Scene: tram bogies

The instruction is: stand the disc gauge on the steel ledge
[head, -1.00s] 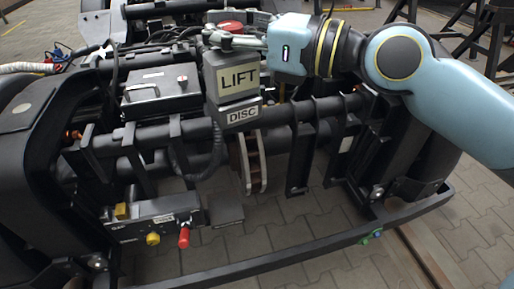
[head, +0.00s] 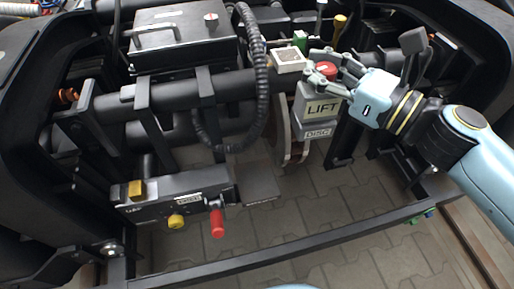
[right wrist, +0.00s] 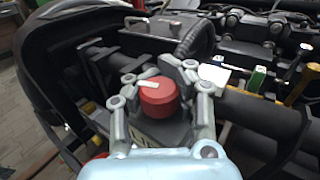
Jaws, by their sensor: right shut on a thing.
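The disc gauge (head: 319,104) is a grey block with labels reading LIFT and DISC and a red cap on top. My right gripper (head: 337,70) is shut on the red cap, and the gauge hangs nearly upright below it. In the right wrist view the red cap (right wrist: 158,97) sits between the fingers (right wrist: 155,84), hiding most of the block. A flat grey plate (head: 257,185), apparently the steel ledge, lies low beside the black control box, left of and below the gauge; its top looks bare. My left gripper is out of view.
The brake disc (head: 284,135) stands left of the gauge. A black cross tube (head: 180,97) and a corrugated hose (head: 255,85) lie between them and the left frame. The control box (head: 172,196) has yellow and red knobs. A frame bar (head: 290,240) runs along the front.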

